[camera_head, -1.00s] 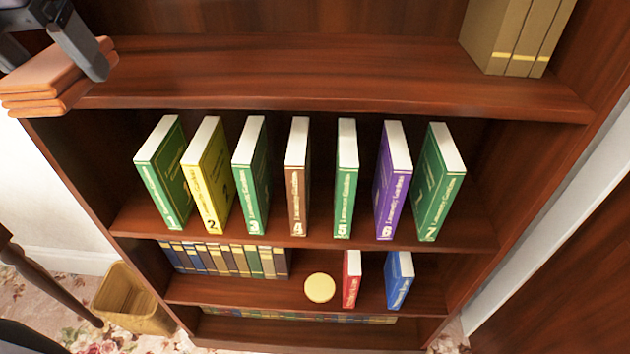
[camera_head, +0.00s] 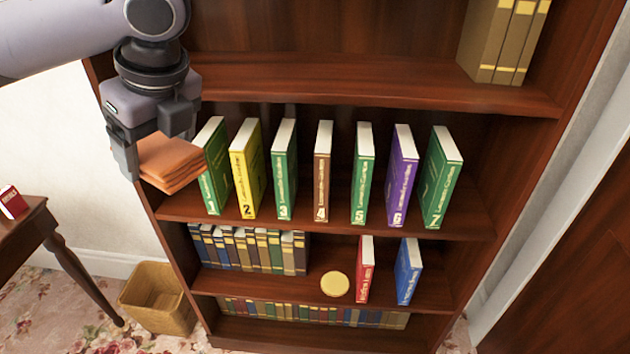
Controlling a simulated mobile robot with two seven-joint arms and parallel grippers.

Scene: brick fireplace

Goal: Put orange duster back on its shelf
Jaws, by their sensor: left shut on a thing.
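The orange duster (camera_head: 170,160) is a folded cloth held in my left gripper (camera_head: 158,150) at the left of the head view. The gripper is shut on it, with one finger at its left side and the other above it. The duster is in front of the left side of the wooden bookcase (camera_head: 370,88), level with the shelf of numbered books and left of the green book 1 (camera_head: 214,168). Whether it touches the shelf I cannot tell. My right gripper is out of view.
Several numbered books stand spaced along the middle shelf, ending with green book 7 (camera_head: 440,180). Below are a row of old books (camera_head: 250,250), a yellow disc (camera_head: 334,284), and red (camera_head: 364,270) and blue (camera_head: 407,272) books. A wicker bin (camera_head: 158,298) and a table (camera_head: 30,225) stand left.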

